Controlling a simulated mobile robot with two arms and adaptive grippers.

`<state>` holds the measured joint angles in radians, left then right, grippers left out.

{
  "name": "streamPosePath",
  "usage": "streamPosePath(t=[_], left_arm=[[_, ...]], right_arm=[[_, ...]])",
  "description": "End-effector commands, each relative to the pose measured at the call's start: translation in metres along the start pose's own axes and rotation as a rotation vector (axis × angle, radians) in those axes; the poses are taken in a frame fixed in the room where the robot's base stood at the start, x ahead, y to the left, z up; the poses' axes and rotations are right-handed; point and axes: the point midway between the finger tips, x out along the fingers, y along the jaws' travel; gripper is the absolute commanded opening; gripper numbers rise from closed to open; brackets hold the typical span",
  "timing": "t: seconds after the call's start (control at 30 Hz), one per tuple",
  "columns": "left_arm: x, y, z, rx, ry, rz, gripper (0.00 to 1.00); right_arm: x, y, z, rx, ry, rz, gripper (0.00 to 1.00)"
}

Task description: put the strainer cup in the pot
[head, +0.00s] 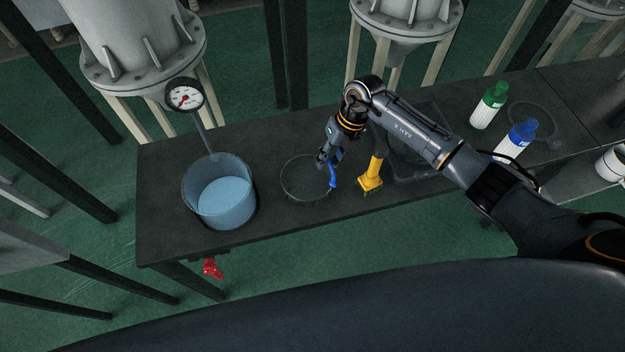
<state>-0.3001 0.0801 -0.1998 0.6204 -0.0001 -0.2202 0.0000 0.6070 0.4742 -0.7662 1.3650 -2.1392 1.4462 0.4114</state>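The pot (187,190) is a round grey-blue vessel with light blue liquid in it, standing on the left part of the dark table. The strainer cup (296,183) looks like a dark, round, thin-rimmed piece with a blue handle (333,177) on its right side. It is on the table to the right of the pot, apart from it. My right gripper (328,161) points down at the strainer cup's right edge, at the top of the blue handle. Its fingers are small and partly hidden, so I cannot tell whether they grip the handle. My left gripper is out of view.
A yellow brush (371,175) stands just right of the strainer cup. A green-capped bottle (488,106) and a blue-capped bottle (515,139) stand farther right. A dial gauge (185,96) rises behind the pot. A red valve handle (212,268) is below the table's front edge.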

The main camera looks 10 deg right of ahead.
Motion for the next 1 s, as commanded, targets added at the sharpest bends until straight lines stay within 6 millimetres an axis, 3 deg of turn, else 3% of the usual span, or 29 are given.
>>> streamPosePath(t=[0.1, 0.27, 0.63, 1.0], left_arm=[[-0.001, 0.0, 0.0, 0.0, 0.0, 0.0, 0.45], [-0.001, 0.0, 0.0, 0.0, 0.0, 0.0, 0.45], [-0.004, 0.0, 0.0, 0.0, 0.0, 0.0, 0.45], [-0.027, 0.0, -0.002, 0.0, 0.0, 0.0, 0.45]], right_arm=[[-0.001, 0.0, 0.0, 0.0, 0.0, 0.0, 0.3], [-0.001, 0.0, 0.0, -0.001, 0.0, 0.0, 0.0], [-0.005, 0.002, 0.0, -0.001, -0.001, 0.001, 0.0], [-0.034, 0.011, 0.0, -0.002, 0.0, 0.001, 0.0]])
